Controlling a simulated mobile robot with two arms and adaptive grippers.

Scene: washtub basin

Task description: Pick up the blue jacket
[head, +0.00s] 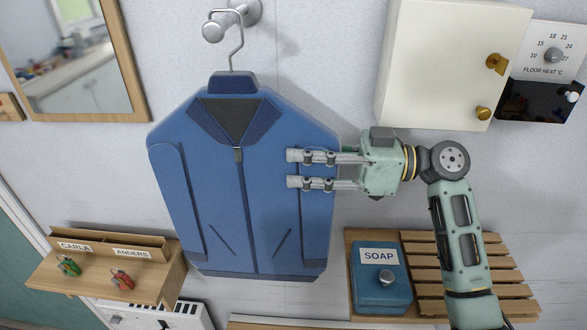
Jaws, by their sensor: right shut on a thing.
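The blue jacket (215,200) hangs upright on a wire hanger (237,45) from a round metal wall hook (215,28). Its collar is dark and its front is zipped up. My right gripper (290,168) reaches in from the right, and its two fingers lie level across the jacket's right side at chest height. The fingers are shut on the jacket; the pinched cloth itself is hard to make out. My left gripper is not in the head view.
A cream cabinet (440,60) with brass knobs is on the wall at upper right, beside a floor heat dial (553,55). A wooden key shelf (150,285) is at lower left, a mirror (70,45) at upper left.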

